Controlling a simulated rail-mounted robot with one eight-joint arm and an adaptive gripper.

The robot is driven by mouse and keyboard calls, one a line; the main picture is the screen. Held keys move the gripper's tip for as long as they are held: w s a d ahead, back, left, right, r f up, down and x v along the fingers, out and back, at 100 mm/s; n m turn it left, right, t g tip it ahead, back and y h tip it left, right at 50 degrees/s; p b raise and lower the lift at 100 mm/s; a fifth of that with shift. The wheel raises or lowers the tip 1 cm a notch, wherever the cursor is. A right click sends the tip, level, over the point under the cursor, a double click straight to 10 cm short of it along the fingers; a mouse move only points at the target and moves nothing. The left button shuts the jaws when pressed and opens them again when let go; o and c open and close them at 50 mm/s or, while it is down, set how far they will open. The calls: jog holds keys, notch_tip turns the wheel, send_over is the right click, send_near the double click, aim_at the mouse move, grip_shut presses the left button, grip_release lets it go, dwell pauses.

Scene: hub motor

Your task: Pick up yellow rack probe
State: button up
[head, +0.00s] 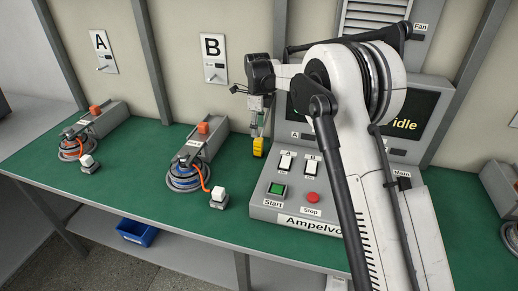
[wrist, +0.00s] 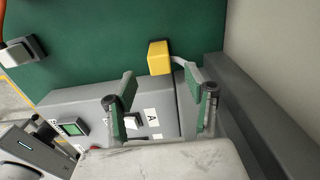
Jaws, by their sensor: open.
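The yellow rack probe (head: 259,147) shows in the head view as a small yellow block beside the left side of the grey Ampelvolt console (head: 260,200). In the wrist view the yellow block (wrist: 158,58) lies just beyond the fingertips, with a pale cable or stem at its right side. My gripper (head: 258,125) is close above the probe in the head view. In the wrist view my gripper (wrist: 160,82) is open, with green-padded fingers spread apart and nothing between their tips. Whether a fingertip touches the probe cannot be told.
The green bench (head: 130,190) holds two grey motor stations, with coils (head: 184,177), orange cables and white-topped blocks (head: 218,196), to the left. The console has switches and Start and Stop buttons. Panels A and B (head: 213,58) hang on the back wall. A blue bin (head: 137,232) sits below.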

aim_at(259, 146)
jog(key=f, duration=0.9)
jog(key=shift+s+d, duration=0.15)
jog(key=shift+d, duration=0.05)
jog(key=shift+c, duration=0.2)
grip_shut()
